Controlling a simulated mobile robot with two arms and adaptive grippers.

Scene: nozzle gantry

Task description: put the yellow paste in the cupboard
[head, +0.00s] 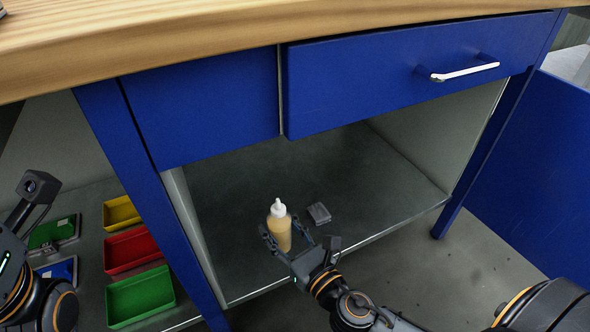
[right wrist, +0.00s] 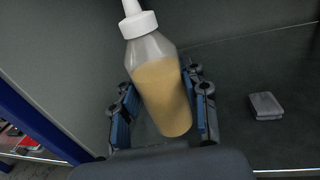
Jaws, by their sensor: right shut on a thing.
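The yellow paste (head: 279,229) is a clear squeeze bottle with a white nozzle cap and yellowish filling. It stands about upright inside the open cupboard (head: 340,165), over its grey floor near the front left. My right gripper (head: 286,241) reaches in from the front and is shut on the bottle. In the right wrist view the bottle (right wrist: 162,95) sits between the two blue-padded fingers and leans slightly to the left. I cannot tell whether its base touches the floor. Of my left arm only a part shows at the left edge; its gripper is not in view.
A small grey block (head: 319,213) lies on the cupboard floor right of the bottle. Yellow, red (head: 131,250) and green trays lie in the left bay.

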